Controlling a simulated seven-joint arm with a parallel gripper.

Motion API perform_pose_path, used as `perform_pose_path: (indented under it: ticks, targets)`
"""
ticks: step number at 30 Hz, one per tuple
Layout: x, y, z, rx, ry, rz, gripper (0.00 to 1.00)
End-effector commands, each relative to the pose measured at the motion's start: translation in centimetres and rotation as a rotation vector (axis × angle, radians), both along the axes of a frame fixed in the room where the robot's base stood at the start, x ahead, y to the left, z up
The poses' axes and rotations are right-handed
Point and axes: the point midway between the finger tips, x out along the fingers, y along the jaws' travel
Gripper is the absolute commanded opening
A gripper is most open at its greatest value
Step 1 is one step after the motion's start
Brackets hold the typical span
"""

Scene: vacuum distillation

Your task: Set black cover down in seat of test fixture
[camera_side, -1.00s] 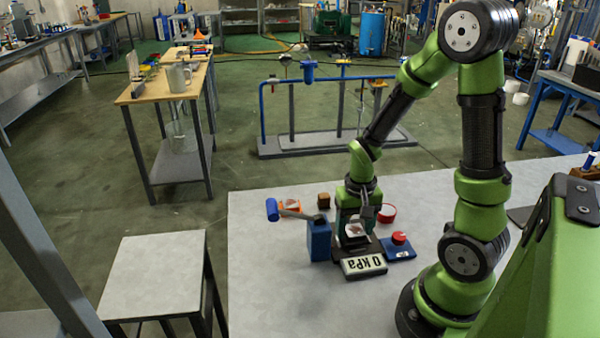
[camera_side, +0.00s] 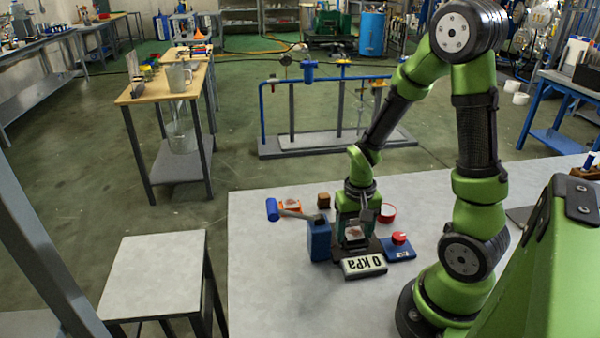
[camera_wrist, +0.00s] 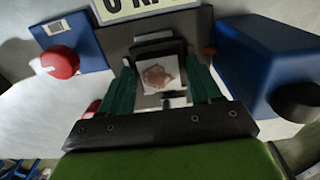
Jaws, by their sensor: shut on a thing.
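My gripper (camera_wrist: 162,88) has its two green fingers on either side of a black-framed piece, which I take to be the black cover (camera_wrist: 158,46). It is shut on this piece. A pale square with a brown blotch (camera_wrist: 160,76) shows between the fingers; I cannot tell how it is joined to the cover. The test fixture has a dark base (camera_side: 374,246) and a "0 kPa" display (camera_side: 363,265) at its front. In the side view my gripper (camera_side: 354,236) is low over this base. The seat is hidden, and contact between cover and seat cannot be told.
A blue box with a lever (camera_side: 319,240) stands close left of the fixture. A blue pad with a red button (camera_side: 399,239) lies close right. Behind are a red ring (camera_side: 388,212), a brown block (camera_side: 323,200) and an orange item (camera_side: 289,207). The table's front left is clear.

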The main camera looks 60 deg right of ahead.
Motion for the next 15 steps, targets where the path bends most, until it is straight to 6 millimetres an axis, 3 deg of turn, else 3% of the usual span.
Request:
perform_pose_path:
  ticks: [3,4,9,15]
  targets:
    - [0.00,0.00,-0.14,0.000,0.000,0.000,0.23]
    - [0.01,-0.01,-0.13,0.000,0.000,0.000,0.66]
    - [0.01,0.00,-0.12,0.000,0.000,0.000,0.92]
    - [0.01,0.00,-0.12,0.000,0.000,0.000,0.93]
